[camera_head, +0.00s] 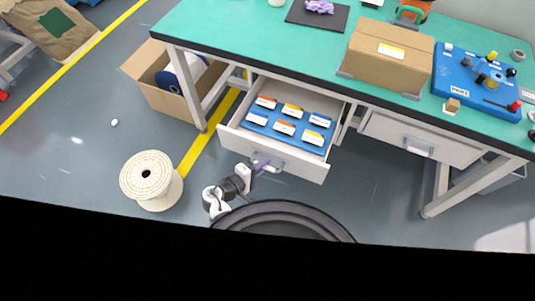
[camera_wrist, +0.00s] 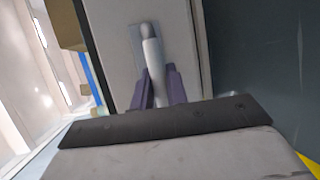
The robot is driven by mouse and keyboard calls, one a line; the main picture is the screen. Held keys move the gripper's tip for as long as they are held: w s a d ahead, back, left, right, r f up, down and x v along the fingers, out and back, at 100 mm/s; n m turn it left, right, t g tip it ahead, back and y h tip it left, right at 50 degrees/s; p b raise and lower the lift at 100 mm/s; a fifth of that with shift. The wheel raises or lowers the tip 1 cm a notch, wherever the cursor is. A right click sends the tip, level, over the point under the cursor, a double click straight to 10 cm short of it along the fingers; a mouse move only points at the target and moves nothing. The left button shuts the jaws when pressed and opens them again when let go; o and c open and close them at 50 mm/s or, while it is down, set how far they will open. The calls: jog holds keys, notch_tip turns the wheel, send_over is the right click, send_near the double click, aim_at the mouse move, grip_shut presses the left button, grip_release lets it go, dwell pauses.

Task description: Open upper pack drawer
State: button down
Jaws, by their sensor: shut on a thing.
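The pack drawer (camera_head: 243,149) is pulled out from under the left part of the green bench in the head view. Several small orange, yellow and blue-labelled packs lie on a blue tray inside it. Its handle (camera_head: 268,166) is on the front panel, and the handle also shows as a pale bar in the wrist view (camera_wrist: 150,50). My gripper (camera_head: 260,166) is at this handle, with its purple fingers (camera_wrist: 157,88) on both sides of the bar and shut on it. The part of the handle between the fingers is partly hidden.
A second drawer (camera_head: 425,140) under the bench's right side is closed. A cable spool (camera_head: 150,178) stands on the floor at left, near an open cardboard box (camera_head: 163,95). A closed carton (camera_head: 388,57) and a blue board (camera_head: 475,80) sit on the bench (camera_head: 240,30).

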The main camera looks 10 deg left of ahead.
jog(key=shift+s+a, duration=0.2)
jog(key=shift+s, duration=0.35)
jog(key=c, duration=1.4)
grip_release()
jog(key=b+v, duration=0.2)
jog(key=v, duration=1.2)
jog(key=shift+b, duration=0.35)
jog(key=shift+d, duration=0.1)
